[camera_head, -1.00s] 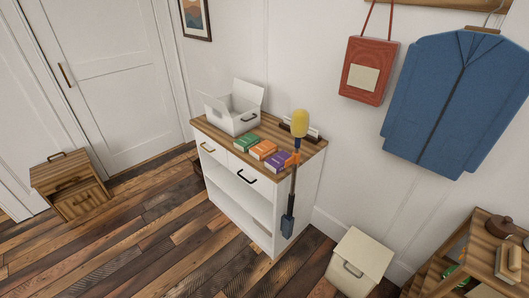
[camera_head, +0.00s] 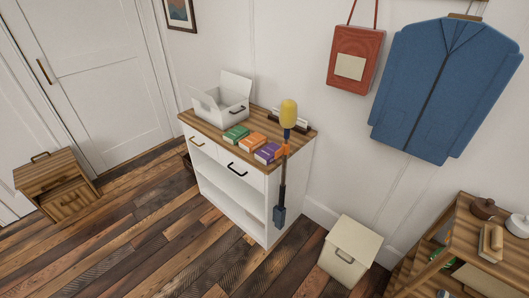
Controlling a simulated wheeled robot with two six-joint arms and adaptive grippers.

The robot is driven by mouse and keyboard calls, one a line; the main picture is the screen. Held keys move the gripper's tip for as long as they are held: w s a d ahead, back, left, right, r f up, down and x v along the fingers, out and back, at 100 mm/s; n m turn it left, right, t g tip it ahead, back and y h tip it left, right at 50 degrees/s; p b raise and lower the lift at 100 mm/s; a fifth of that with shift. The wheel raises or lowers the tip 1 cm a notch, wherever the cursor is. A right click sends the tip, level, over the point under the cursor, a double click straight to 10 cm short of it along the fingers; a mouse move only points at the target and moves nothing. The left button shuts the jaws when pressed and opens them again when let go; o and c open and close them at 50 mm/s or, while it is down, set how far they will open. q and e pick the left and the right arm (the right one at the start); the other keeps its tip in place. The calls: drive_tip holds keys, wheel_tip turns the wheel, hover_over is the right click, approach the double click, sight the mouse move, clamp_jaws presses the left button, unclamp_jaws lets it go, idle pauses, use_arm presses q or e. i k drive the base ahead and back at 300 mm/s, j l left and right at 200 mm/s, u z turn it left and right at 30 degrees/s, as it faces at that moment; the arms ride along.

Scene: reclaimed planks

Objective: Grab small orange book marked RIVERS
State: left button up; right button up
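A small orange book (camera_head: 252,143) lies on the wooden top of a white cabinet (camera_head: 223,187), between a green book (camera_head: 236,133) and a purple book (camera_head: 268,153). The three lie in a row near the front edge. The lettering on the orange book is too small to read. Neither of my grippers shows in the head view.
An open white box (camera_head: 219,113) stands at the cabinet top's back left. A yellow-headed tool (camera_head: 286,150) stands in front of the cabinet's right end. A cream bin (camera_head: 348,254) and a wooden shelf (camera_head: 455,243) are at right. The plank floor (camera_head: 150,240) in front is clear.

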sight(253, 141)
drive_tip(key=i+j+z, duration=0.25)
drive_tip(key=i+j, duration=0.85)
drive_tip(key=j, duration=0.1)
